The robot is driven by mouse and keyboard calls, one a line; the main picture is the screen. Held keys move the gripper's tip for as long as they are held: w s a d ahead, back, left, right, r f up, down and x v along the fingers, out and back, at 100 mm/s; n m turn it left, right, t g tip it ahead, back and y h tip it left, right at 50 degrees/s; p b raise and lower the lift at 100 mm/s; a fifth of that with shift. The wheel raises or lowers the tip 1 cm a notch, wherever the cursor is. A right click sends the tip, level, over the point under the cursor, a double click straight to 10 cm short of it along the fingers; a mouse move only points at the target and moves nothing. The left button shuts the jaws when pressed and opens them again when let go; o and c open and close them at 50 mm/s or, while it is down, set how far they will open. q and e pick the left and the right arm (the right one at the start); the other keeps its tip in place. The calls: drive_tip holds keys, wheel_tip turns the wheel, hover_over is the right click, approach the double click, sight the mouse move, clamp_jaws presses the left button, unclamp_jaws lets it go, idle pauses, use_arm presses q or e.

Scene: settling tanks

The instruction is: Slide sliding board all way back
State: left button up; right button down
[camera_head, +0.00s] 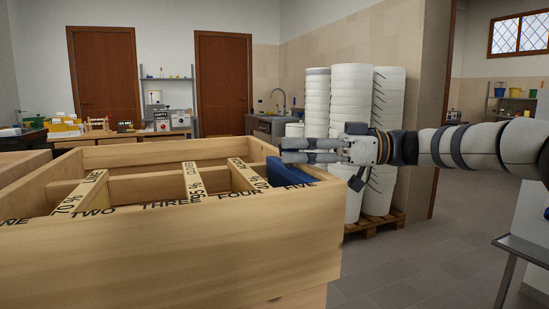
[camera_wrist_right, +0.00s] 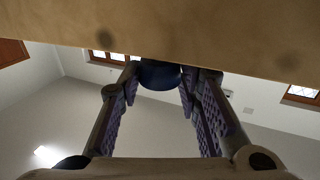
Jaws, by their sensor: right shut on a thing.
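A large open wooden box (camera_head: 175,245) fills the left and middle of the head view. Its front wall has the words TWO, THREE, FOUR and FIVE along the top edge. Several lettered cross boards lie in it, one by TWO (camera_head: 80,194), one by THREE (camera_head: 193,182) and one by FOUR (camera_head: 248,175). A blue piece (camera_head: 289,174) sits at the right end by FIVE; I take it for the sliding board or its grip. My right gripper (camera_head: 284,150) reaches in from the right at the box's right wall. In the wrist view its fingers (camera_wrist_right: 160,85) close around the blue piece (camera_wrist_right: 159,74).
White tub stacks (camera_head: 352,130) stand on a wooden pallet (camera_head: 375,224) behind my right gripper. A metal-framed stand (camera_head: 520,248) is at the lower right. Clear tiled floor (camera_head: 430,260) lies between. A counter with boxes (camera_head: 130,133) and a sink (camera_head: 272,120) are far behind.

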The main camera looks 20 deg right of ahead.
drive_tip(key=shift+d+f, duration=0.1)
drive_tip(key=shift+d, duration=0.3)
drive_tip(key=c, duration=1.2)
unclamp_jaws()
drive_tip(key=shift+d, duration=0.1)
drive_tip(key=v, duration=1.2)
